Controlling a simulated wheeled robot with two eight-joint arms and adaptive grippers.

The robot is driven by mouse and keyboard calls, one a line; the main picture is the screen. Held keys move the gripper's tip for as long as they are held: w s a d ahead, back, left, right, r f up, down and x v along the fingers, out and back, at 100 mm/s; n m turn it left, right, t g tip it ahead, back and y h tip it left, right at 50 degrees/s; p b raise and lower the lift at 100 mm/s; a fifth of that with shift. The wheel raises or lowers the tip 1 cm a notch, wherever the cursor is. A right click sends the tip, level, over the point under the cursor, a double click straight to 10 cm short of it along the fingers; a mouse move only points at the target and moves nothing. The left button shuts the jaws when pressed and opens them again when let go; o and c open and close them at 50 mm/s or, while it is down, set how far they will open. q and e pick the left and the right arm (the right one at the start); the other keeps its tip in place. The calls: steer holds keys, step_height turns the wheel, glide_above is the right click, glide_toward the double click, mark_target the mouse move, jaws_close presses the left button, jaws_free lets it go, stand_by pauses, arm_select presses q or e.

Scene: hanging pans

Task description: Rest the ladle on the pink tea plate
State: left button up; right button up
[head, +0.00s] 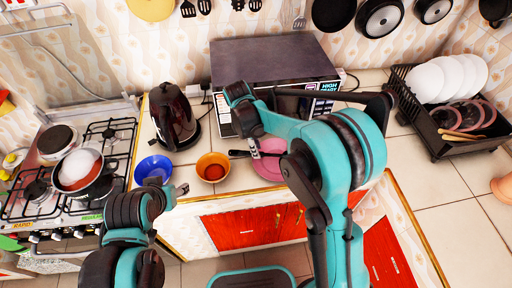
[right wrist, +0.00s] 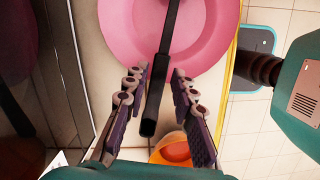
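The pink tea plate (head: 267,168) lies on the counter, partly hidden behind my right arm. It also shows at the top of the right wrist view (right wrist: 120,30). The ladle's black handle (right wrist: 150,112) reaches across the plate and past its rim; the ladle's bowl is not visible. The handle end also shows in the head view (head: 238,153). My right gripper (right wrist: 160,72) is open at the plate's edge, with the handle between its fingers and small gaps either side. My left gripper (head: 168,185) looks open and empty beside the blue bowl.
An orange bowl (head: 213,167) and a blue bowl (head: 153,168) stand left of the plate. A black kettle (head: 173,115) and a microwave (head: 270,62) are behind. The stove (head: 110,150) is at left, a dish rack (head: 435,135) at right.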

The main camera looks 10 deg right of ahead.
steer(key=shift+o, duration=0.4)
steer(key=v, duration=1.2)
steer(key=shift+d, duration=0.1)
steer(key=s+d+f+m+t+y, duration=0.1)
steer(key=s+d+m+t, duration=0.2)
steer(key=s+d+m, duration=0.3)
steer(key=s+d+f+m+t+y+b, duration=0.1)
steer(key=s+d+m+t, duration=0.3)
steer(key=s+m, duration=0.5)
steer(key=s+d, duration=0.2)
steer(key=s, duration=0.2)
steer(key=shift+d+f+m+t, duration=0.2)
steer(key=shift+d+m+t, duration=0.1)
steer(key=shift+d+m, duration=0.1)
